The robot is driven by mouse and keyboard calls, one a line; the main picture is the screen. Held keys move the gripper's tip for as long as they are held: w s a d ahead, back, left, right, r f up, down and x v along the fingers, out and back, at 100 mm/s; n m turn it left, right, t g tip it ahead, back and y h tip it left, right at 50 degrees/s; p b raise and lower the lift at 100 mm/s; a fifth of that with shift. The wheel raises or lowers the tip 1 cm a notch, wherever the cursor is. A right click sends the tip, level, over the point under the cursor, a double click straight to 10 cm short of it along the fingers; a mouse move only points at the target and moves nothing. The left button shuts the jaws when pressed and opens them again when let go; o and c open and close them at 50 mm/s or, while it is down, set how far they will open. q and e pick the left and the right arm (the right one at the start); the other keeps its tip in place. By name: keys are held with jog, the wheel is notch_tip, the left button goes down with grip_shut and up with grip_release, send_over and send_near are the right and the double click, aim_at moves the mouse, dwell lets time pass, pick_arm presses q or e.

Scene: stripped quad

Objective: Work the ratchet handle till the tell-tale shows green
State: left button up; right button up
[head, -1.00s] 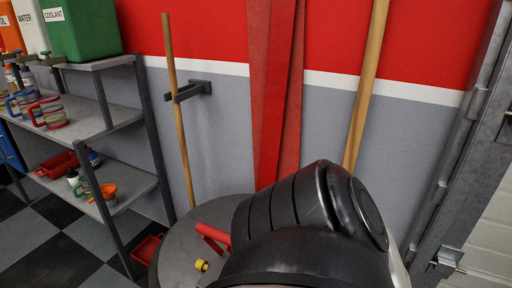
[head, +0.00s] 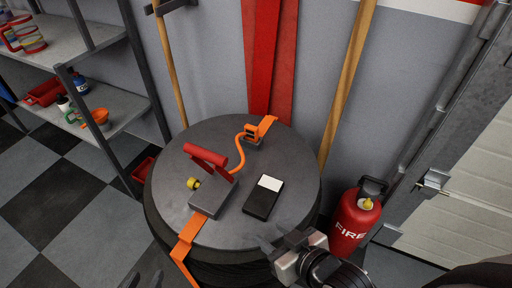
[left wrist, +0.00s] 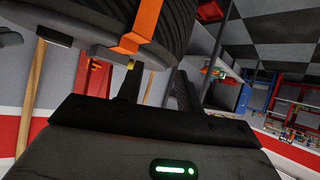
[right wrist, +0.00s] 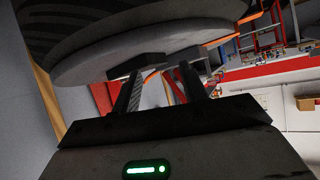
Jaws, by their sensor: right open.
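The ratchet (head: 212,195) is a grey block on a round grey lid, with a red handle (head: 206,156) raised above it at a tilt. An orange strap (head: 186,238) runs from it over the front edge; it also shows in the left wrist view (left wrist: 142,25). A black box with a white panel (head: 270,183) lies right of the ratchet, perhaps the tell-tale; no green shows on it. My right gripper (head: 275,249) is open and empty at the lid's front right edge. My left gripper (left wrist: 155,85) looks open and empty, low at the front left, mostly out of the head view.
The lid (head: 285,222) sits on a stack of black tyres. A yellow knob (head: 193,183) is beside the ratchet. A red fire extinguisher (head: 355,222) stands close on the right. Shelves (head: 115,110) stand at the left. Wooden poles and red strips lean on the wall behind.

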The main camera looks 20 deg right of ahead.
jog(key=w+d+r+n+t+y+p, duration=0.1)
jog(key=w+r+n+t+y+p, duration=0.15)
jog(key=r, duration=0.25)
jog(key=n+y+p, duration=0.2)
jog(key=n+y, duration=0.4)
send_near(215, 159)
pick_arm(q)
jog(key=shift+s+a+r+m+g+y+p, duration=0.15)
jog(key=shift+r+p, duration=0.1)
jog(key=shift+r, duration=0.2)
jog(key=shift+s+a+r+m+g+y+p, duration=0.15)
jog(key=shift+r+p, duration=0.1)
jog(key=shift+r, duration=0.2)
pick_arm(e)
jog(key=shift+g, duration=0.45)
jog(key=x, duration=1)
jog(key=shift+w+d+f, duration=0.2)
jog(key=shift+w, duration=0.4)
pick_arm(q)
jog(key=shift+w, duration=0.1)
pick_arm(e)
grip_shut()
